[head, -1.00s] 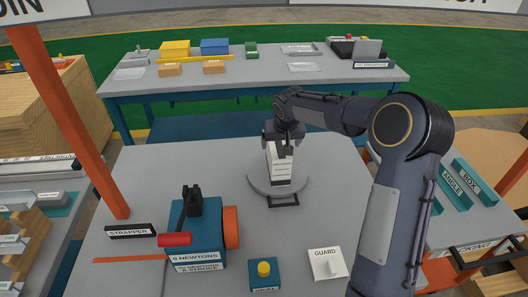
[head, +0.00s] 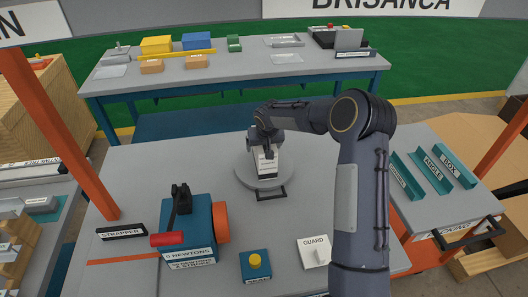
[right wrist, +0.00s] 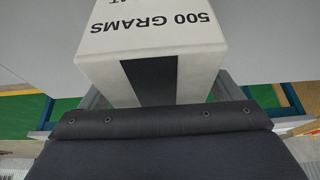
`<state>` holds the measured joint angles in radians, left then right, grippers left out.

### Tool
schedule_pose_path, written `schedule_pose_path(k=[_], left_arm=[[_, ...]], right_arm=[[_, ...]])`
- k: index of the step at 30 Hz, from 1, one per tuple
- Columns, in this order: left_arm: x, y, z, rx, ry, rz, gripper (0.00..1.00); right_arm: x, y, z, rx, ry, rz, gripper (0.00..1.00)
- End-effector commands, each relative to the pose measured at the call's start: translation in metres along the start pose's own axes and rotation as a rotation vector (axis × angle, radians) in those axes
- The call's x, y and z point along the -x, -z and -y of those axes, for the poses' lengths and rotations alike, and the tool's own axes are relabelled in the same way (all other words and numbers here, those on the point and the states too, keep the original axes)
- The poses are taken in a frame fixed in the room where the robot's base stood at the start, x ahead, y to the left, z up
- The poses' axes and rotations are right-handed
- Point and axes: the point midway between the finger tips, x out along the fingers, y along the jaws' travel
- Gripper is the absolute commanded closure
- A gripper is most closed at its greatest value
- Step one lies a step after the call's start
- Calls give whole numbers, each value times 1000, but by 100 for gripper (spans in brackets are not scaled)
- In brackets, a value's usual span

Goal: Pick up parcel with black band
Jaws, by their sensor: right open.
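The white parcel (head: 266,170) with a black band stands on a round grey plate (head: 244,176) on the near table in the head view. In the right wrist view the parcel (right wrist: 200,65) is close, with "500 GRAMS" printed on it and the black band (right wrist: 150,78) running down one face. My right gripper (head: 267,152) is open at the top of the parcel, its arm coming in from the right. It partly covers the parcel, and I cannot tell whether the fingers touch it. My left gripper is not in view.
A blue strapper (head: 188,230) with a red handle stands at the near left. A yellow-button box (head: 255,265) and a white guard switch (head: 315,252) are near the front. An orange post (head: 60,135) rises at left. The tabletop around the plate is mostly clear.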

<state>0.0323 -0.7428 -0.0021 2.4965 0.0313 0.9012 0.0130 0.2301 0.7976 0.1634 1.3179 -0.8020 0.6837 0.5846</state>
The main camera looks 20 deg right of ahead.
Motion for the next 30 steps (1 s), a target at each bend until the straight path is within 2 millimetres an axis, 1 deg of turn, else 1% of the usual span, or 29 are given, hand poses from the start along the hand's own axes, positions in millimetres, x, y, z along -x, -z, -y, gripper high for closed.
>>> schedule_pose_path(k=[21, 30], left_arm=[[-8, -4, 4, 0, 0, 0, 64], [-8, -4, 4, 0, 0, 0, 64]], right_arm=[[-4, -2, 0, 0, 0, 0, 15], [-4, -2, 0, 0, 0, 1, 15]])
